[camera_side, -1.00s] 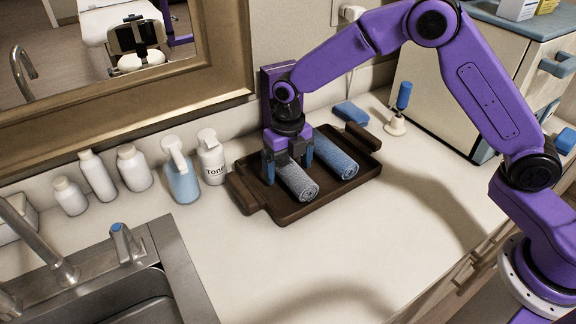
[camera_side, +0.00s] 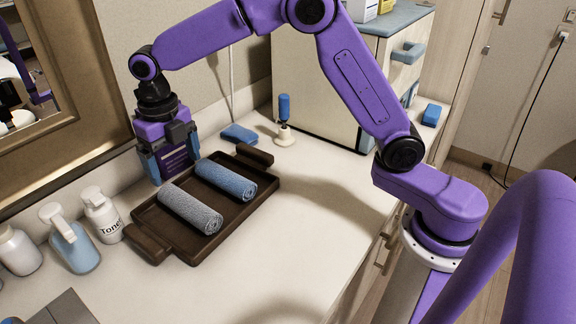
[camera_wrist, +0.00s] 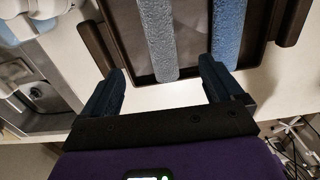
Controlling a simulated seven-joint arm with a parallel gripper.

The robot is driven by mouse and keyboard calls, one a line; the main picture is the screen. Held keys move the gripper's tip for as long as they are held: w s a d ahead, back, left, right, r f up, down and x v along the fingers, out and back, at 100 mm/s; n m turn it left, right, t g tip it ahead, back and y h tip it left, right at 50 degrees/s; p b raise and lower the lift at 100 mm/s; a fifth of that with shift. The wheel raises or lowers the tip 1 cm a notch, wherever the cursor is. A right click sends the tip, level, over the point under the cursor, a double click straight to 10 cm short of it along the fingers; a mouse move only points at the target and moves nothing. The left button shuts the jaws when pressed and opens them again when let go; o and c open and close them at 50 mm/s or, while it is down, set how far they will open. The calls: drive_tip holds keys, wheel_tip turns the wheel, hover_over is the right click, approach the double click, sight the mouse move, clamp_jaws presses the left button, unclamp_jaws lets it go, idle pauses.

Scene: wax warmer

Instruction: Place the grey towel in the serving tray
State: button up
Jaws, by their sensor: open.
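The rolled grey towel (camera_side: 190,208) lies in the dark brown serving tray (camera_side: 150,246), in its left part. A rolled blue towel (camera_side: 226,181) lies beside it, apart and roughly parallel. My gripper (camera_side: 174,163) is above the tray's back edge by the wall, clear of both towels, its fingers spread and empty. In the wrist view, the grey towel (camera_wrist: 158,38) lies between the lines of my two fingers, beyond the fingertips. The blue towel (camera_wrist: 227,30) and the tray (camera_wrist: 190,42) also show there.
A tonic bottle (camera_side: 103,214) and a blue pump bottle (camera_side: 70,243) stand left of the tray. A blue block (camera_side: 238,134) and a blue-handled tool on a stand (camera_side: 284,120) are behind it. The counter (camera_side: 290,215) in front is clear.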

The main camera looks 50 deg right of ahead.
drive_tip(key=s+d+m, duration=0.5)
drive_tip(key=s+m, duration=0.2)
drive_tip(key=s, duration=0.4)
drive_tip(key=s+d+m, duration=0.6)
drive_tip(key=s+m, duration=0.2)
drive_tip(key=s, duration=0.2)
drive_tip(key=s+d+m, duration=0.6)
drive_tip(key=s+m, duration=0.2)
drive_tip(key=s, duration=0.3)
drive_tip(key=shift+s, duration=0.3)
